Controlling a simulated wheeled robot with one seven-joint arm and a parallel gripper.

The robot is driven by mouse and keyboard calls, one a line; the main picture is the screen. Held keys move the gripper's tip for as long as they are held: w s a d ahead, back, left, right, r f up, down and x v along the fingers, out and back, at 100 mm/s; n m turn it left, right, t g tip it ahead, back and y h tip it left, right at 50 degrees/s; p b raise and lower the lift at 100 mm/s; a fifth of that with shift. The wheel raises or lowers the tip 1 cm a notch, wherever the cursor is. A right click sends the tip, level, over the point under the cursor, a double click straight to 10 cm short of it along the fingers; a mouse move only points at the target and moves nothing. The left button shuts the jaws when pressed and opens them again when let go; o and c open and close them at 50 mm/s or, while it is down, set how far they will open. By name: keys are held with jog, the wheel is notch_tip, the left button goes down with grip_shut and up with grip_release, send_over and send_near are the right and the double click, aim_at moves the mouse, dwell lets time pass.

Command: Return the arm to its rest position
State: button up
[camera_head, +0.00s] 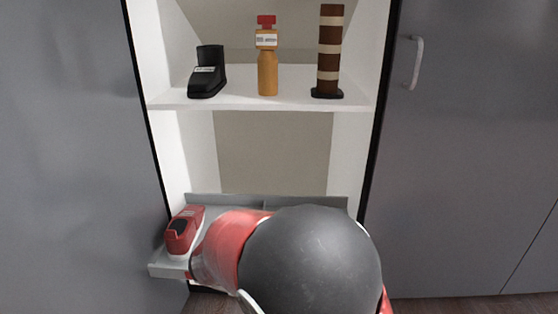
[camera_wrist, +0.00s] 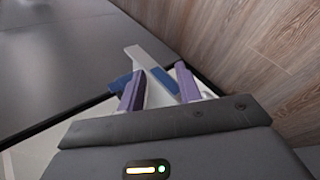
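My arm (camera_head: 312,262), with a dark grey rounded joint and red links, fills the lower middle of the head view, in front of the low grey shelf. My gripper is hidden in that view. In the wrist view my gripper (camera_wrist: 158,82) shows two purple fingers standing apart. A pale strip with blue parts (camera_wrist: 148,62) shows at and past the fingertips. It seems to lie beyond the fingers; I cannot tell what it is or whether it touches them.
The upper shelf (camera_head: 225,103) holds a black boot-shaped object (camera_head: 208,75), an orange bottle (camera_head: 267,72) and a brown striped cylinder (camera_head: 330,50). Grey cabinet fronts (camera_head: 470,170) flank the opening; wooden floor (camera_wrist: 265,50) lies below.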

jog(key=s+d+r+m+t+y+p, duration=0.1)
jog(key=s+d+r+y, duration=0.3)
jog(key=r, duration=0.5)
jog(key=s+d+r+m+t+y+p, duration=0.2)
jog(key=s+d+r+m+y+p, duration=0.2)
jog(key=s+d+r, duration=0.5)
jog(key=shift+d+r+m+y+p, duration=0.2)
jog(key=shift+r+m+y+p, duration=0.15)
jog(key=shift+r+y, duration=0.35)
